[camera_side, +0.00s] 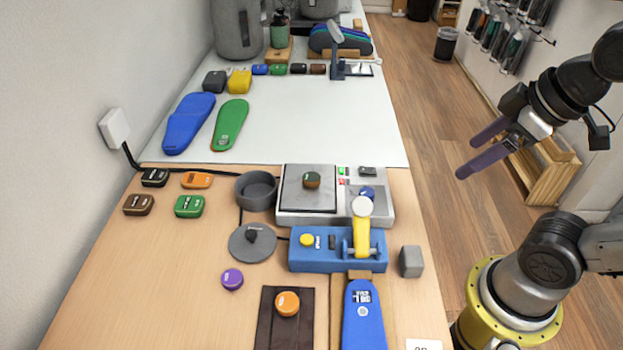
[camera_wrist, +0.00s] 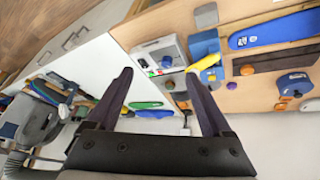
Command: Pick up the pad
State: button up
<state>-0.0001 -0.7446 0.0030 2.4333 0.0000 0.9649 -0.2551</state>
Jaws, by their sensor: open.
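My gripper (camera_side: 467,156) is open and empty, raised over the floor right of the table in the side view. In the wrist view its two dark fingers (camera_wrist: 158,76) are spread with nothing between them. Which thing is the pad is not clear. A dark brown flat sheet (camera_side: 268,325) lies at the front with an orange round knob (camera_side: 287,303) on it. Small rounded pieces, black, orange (camera_side: 197,180), brown (camera_side: 138,205) and green (camera_side: 189,206), lie at left.
A blue press (camera_side: 305,262) with a yellow lever stands mid-table, a grey block (camera_side: 411,261) beside it. A blue insole (camera_side: 363,325) lies in front. A grey pot (camera_side: 255,190), lid (camera_side: 241,246) and purple knob (camera_side: 232,279) stand left. Blue and green insoles (camera_side: 230,125) lie on the white surface.

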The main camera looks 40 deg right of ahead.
jog(key=w+a+r+n+g, duration=0.1)
jog(key=w+r+n, duration=0.55)
jog(key=w, duration=0.25)
jog(key=n+g, duration=0.4)
jog(key=n, duration=0.2)
send_over(312, 177)
notch_tip(312, 177, down, 6)
jog(key=shift+n+g, duration=0.25)
jog(key=shift+g, duration=0.05)
jog(key=f, duration=1)
jog(key=shift+s+a+f, duration=0.15)
jog(key=shift+a+f, duration=0.15)
jog(key=shift+f, duration=0.1)
jog(key=shift+w+d+f, duration=0.1)
jog(key=shift+d+f, duration=0.05)
jog(key=shift+f, duration=1.4)
jog(key=shift+w+d+f, duration=0.1)
jog(key=shift+d+f, duration=0.05)
jog(key=shift+f, duration=1.35)
grip_shut()
